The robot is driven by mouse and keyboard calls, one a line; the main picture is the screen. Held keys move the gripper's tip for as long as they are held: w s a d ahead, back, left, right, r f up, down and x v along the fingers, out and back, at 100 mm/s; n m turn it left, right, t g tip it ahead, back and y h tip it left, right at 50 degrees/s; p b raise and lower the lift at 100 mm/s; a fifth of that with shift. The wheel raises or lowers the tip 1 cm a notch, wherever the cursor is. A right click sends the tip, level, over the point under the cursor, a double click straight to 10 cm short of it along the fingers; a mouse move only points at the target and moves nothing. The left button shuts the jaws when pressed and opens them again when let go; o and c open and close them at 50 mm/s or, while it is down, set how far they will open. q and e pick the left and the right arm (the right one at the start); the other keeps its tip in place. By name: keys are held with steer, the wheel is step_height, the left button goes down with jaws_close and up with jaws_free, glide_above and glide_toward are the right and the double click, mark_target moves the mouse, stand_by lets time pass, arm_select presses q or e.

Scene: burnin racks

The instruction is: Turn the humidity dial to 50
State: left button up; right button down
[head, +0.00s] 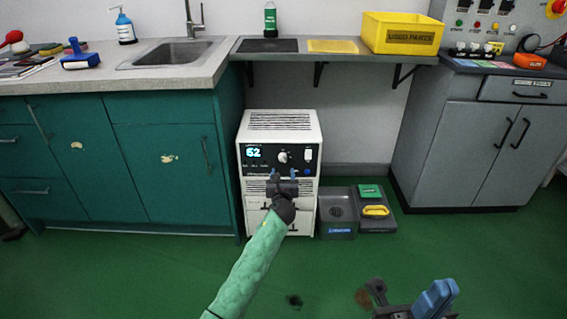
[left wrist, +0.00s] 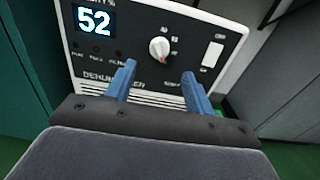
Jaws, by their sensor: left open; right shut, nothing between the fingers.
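The white dehumidifier (head: 279,122) stands on the floor under the shelf. Its black panel has a display (head: 253,153) that reads 52, and the display also shows in the left wrist view (left wrist: 94,21). The humidity dial (head: 283,156) is a round white knob right of the display; it also shows in the left wrist view (left wrist: 159,48), with a small orange-red mark. My left gripper (head: 283,174) is open just below the dial, its blue fingers (left wrist: 158,82) apart and apparently not touching the knob. My right gripper (head: 415,300) is shut and empty at the bottom right, far from the dehumidifier.
A white switch (head: 308,155) sits right of the dial. A grey bin (head: 338,215) and a case with a yellow handle (head: 376,211) stand right of the dehumidifier. A green cabinet (head: 170,170) is close on its left. The green floor in front is mostly clear.

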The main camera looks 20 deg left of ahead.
mark_target(283, 161)
arm_select(q)
steer(key=shift+b+x, duration=1)
steer(key=shift+x, duration=2.85)
steer(key=c, duration=1)
steer(key=shift+o, duration=0.2)
